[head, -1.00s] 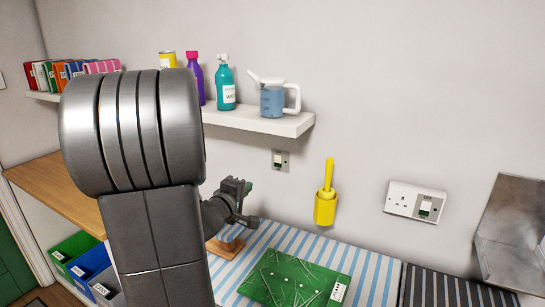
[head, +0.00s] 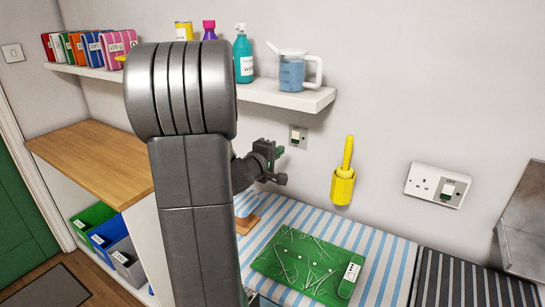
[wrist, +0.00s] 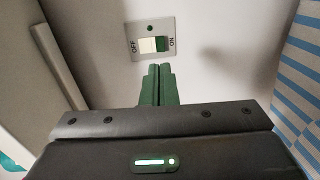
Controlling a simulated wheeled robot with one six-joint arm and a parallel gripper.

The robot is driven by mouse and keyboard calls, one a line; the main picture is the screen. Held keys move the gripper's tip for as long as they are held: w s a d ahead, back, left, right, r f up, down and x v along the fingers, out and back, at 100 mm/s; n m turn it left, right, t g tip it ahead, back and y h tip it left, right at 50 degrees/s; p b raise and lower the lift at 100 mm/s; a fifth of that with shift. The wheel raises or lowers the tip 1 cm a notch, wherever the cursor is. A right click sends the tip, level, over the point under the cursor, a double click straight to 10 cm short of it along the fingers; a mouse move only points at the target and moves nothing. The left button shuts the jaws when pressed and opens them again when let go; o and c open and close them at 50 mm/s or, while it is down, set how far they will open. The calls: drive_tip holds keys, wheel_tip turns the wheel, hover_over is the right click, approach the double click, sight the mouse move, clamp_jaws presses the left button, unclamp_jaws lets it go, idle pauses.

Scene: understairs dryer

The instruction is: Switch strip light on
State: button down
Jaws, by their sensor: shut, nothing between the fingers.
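A small metal switch plate (head: 298,137) is on the wall under the shelf. In the wrist view the plate (wrist: 152,40) has OFF at its left and ON at its right. Its rocker shows a white part toward OFF and a dark green part toward ON, with a green dot above. My gripper (head: 279,152) is just left of and below the plate in the head view. In the wrist view its green fingertips (wrist: 158,68) are together and empty, just below the rocker; I cannot tell whether they touch it. No strip light is in view.
A shelf (head: 300,98) with bottles and a jug (head: 291,73) is above the switch. A yellow holder (head: 343,187) and a switched socket (head: 437,185) are on the wall to the right. A green board (head: 305,266) lies on the striped surface (head: 378,251) below. Another wall switch (head: 12,52) is far left.

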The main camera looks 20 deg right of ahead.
sight(296, 142)
drive_tip(key=x, duration=0.8)
drive_tip(key=shift+w+d+f, duration=0.1)
drive_tip(key=shift+d, duration=0.05)
drive_tip(key=shift+w+d+f+b, duration=0.1)
drive_tip(key=shift+f+b, duration=0.2)
drive_tip(key=shift+b, duration=0.55)
drive_tip(key=shift+r, duration=0.3)
drive_tip(key=shift+p, duration=0.3)
drive_tip(key=shift+f, duration=0.1)
